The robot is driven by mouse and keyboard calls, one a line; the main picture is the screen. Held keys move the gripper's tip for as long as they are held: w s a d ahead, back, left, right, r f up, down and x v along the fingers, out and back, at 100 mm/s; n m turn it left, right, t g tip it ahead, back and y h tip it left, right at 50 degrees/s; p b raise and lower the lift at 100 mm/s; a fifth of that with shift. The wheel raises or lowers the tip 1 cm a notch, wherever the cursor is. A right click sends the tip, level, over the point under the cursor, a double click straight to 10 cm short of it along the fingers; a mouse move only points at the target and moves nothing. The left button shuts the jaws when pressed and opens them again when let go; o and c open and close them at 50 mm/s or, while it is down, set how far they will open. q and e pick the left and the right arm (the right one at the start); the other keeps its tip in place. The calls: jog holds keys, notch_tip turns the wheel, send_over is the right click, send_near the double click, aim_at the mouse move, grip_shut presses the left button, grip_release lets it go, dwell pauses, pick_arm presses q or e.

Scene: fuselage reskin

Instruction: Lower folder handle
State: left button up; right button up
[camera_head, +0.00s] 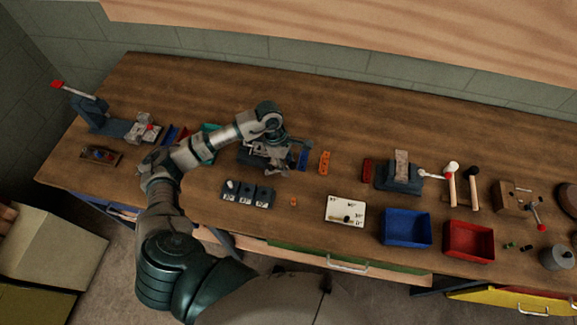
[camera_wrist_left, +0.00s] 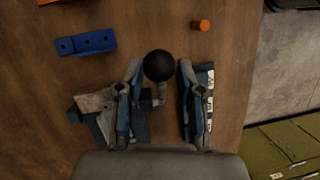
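The folder (camera_head: 252,158), a dark bench machine, sits mid-bench and is largely covered by my left gripper. Its handle ends in a black ball knob (camera_wrist_left: 159,65) on a short grey stem in the left wrist view. My left gripper (camera_wrist_left: 160,70) has its fingers apart, one on each side of the knob, with a visible gap on both sides. In the head view the left gripper (camera_head: 284,152) is over the folder, and the knob cannot be made out there. Grey and dark folder parts (camera_wrist_left: 100,110) show beside the left finger. My right gripper is not in view.
A blue bracket (camera_head: 303,159) and an orange bar (camera_head: 324,162) lie right of the folder. Labelled dark blocks (camera_head: 248,193) and a small orange cylinder (camera_head: 293,201) lie near the front edge. Blue (camera_head: 407,240) and red (camera_head: 469,255) bins stand further right.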

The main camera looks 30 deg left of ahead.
pick_arm(q)
jog(key=v, duration=1.1)
jog(key=shift+f, duration=0.1)
